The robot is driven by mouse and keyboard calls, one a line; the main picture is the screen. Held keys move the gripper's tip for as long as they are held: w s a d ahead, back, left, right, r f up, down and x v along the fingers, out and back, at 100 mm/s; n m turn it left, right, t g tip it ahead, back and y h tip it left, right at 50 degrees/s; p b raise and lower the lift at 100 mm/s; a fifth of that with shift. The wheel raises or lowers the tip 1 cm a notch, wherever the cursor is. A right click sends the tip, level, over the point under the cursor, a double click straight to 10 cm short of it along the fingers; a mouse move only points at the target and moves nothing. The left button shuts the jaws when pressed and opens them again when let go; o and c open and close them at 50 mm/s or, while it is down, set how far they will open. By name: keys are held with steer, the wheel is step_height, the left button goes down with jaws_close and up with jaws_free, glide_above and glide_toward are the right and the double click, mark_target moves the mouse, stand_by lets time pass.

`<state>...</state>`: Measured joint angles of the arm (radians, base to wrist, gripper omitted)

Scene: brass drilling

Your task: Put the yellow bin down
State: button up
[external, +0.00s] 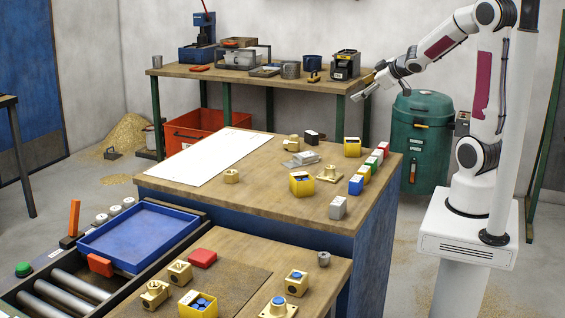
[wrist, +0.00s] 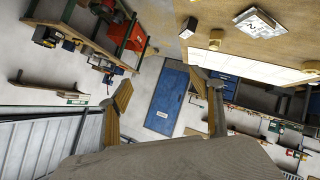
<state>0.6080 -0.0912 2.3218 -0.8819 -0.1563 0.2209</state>
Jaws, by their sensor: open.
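One small yellow bin (external: 301,187) stands upright on the middle of the wooden table, with blue and white contents. Another yellow bin (external: 352,151) stands near that table's back right side. A third yellow bin (external: 197,309), holding blue pieces, is on the front bench. The frames do not tell which one is meant. My gripper (external: 366,88) is raised in the air at the upper right, apart from all three bins. In the wrist view my gripper (wrist: 165,103) has its two fingers wide apart with nothing between them.
A white sheet (external: 205,160) covers the table's left part. Brass fittings (external: 329,173) and small coloured blocks (external: 356,184) stand on the right part. A blue tray (external: 140,236) lies on the roller conveyor. A green drum (external: 421,140) stands behind, beside my arm.

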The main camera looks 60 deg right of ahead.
steer(key=s+a+f+g+y, duration=0.1)
steer(key=s+a+g+y, duration=0.1)
steer(key=s+a, duration=0.9)
steer(key=s+a+f+m+g+y, duration=0.1)
steer(key=s+a+g+y, duration=0.1)
steer(key=s+a, duration=0.8)
steer(key=a+y, duration=0.1)
steer(key=a, duration=0.5)
steer(key=shift+s+g, duration=0.4)
